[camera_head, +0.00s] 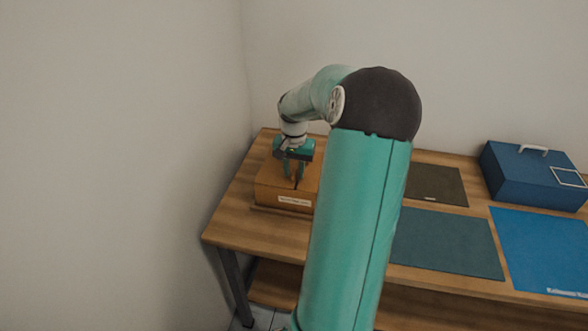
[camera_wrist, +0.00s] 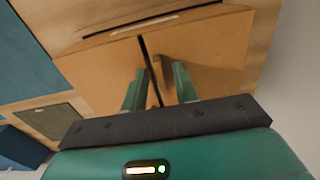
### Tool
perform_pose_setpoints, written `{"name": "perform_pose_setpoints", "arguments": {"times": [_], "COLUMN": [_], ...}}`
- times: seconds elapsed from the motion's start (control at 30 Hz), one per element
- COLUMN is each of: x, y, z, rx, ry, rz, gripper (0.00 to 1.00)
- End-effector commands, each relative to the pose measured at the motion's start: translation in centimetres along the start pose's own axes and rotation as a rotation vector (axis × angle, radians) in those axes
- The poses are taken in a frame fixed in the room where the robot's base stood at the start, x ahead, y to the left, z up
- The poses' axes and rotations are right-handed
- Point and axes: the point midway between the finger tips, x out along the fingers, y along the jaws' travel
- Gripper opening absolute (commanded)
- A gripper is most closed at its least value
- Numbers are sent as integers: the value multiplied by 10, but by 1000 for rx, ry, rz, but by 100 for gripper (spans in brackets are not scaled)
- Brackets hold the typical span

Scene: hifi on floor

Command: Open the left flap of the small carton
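The small carton (camera_head: 272,192) is a brown box at the left end of the table, with a white label on its front. In the wrist view the carton's top (camera_wrist: 215,50) shows two flaps with a dark seam between them. A narrow brown tab (camera_wrist: 156,92) stands up beside the seam. My gripper (camera_head: 295,176) is over the carton, pointing down. In the wrist view my gripper (camera_wrist: 159,88) has its green fingers apart, one on each side of the tab, with gaps showing. Whether the fingertips touch the carton is hard to tell.
A dark mat (camera_head: 435,185), a teal mat (camera_head: 447,243) and a blue mat (camera_head: 540,250) lie on the wooden table (camera_head: 232,215). A blue box with a handle (camera_head: 520,175) stands at the back right. Walls are close at the left and behind.

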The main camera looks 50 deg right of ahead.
Motion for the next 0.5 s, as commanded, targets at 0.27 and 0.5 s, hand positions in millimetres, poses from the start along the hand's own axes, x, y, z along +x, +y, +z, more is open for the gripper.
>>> {"name": "perform_pose_setpoints", "arguments": {"times": [0.27, 0.5], "x": [0, 0], "y": [0, 0], "z": [0, 0], "rx": [0, 0], "ry": [0, 0], "rz": [0, 0], "gripper": [0, 0]}}
